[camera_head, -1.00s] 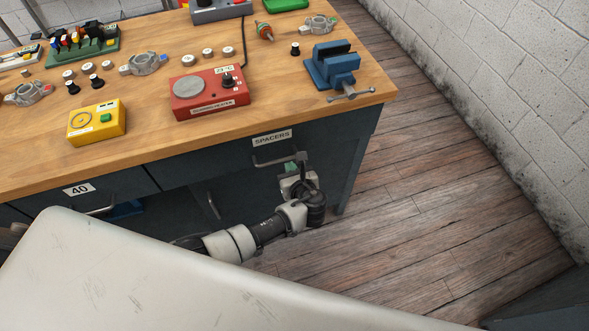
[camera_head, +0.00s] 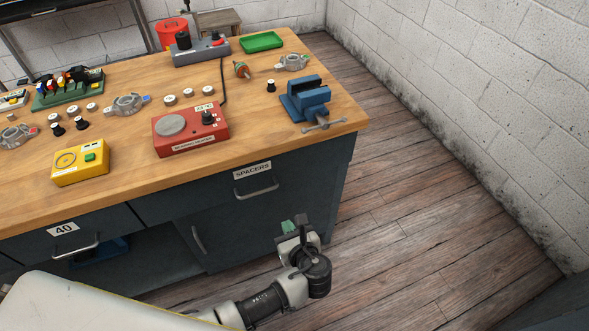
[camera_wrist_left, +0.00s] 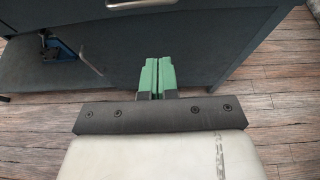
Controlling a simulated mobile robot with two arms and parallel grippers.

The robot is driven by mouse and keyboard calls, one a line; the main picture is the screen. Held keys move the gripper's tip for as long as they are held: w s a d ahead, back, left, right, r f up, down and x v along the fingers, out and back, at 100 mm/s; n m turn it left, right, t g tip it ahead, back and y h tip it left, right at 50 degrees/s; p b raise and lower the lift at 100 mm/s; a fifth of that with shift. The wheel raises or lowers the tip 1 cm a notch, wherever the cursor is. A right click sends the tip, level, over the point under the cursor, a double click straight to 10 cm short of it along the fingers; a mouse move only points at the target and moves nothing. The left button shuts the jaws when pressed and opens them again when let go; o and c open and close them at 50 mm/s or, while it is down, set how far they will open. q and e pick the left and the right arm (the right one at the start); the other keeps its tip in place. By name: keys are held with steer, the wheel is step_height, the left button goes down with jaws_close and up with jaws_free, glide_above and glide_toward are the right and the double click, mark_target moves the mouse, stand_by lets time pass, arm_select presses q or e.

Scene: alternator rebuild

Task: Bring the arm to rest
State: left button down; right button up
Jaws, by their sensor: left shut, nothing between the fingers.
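My left gripper (camera_head: 290,226) is in front of the workbench, below the drawer labelled SPACERS (camera_head: 252,184), with floor around it. Its green fingers are together and empty, as the left wrist view (camera_wrist_left: 158,76) shows. They point toward the bench's dark front and touch nothing that I can see. The SPACERS drawer looks closed. My right gripper is not in view.
The wooden bench top (camera_head: 262,131) holds a red bearing heater (camera_head: 190,130), a yellow tester (camera_head: 80,162), a blue vise (camera_head: 310,102) and alternator parts. The open floor (camera_head: 420,220) lies right of the bench, up to a white block wall (camera_head: 480,110).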

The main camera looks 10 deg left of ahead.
arm_select(q)
steer(key=s+a+f+n+g+h, duration=0.2)
steer(key=s+a+f+n+g, duration=0.4)
steer(key=f, duration=0.6)
steer(key=s+a+f+n+g+h, duration=0.1)
steer(key=s+f+n+h, duration=0.25)
steer(key=s+f, duration=0.65)
steer(key=s+a+f+n+g, duration=0.1)
steer(key=s+a+f+n, duration=0.1)
steer(key=s+n, duration=0.3)
steer(key=s+a+f+n+g+h, duration=0.1)
steer(key=s+a+f+n, duration=0.1)
steer(key=s+f+n, duration=0.3)
steer(key=s+a+f+n+g+h, duration=0.1)
steer(key=s+a+f+n, duration=0.1)
steer(key=s+n, duration=0.5)
steer(key=s+f, duration=0.1)
steer(key=s, duration=0.3)
steer(key=shift+s+a+f, duration=0.2)
steer(key=shift+f, duration=0.1)
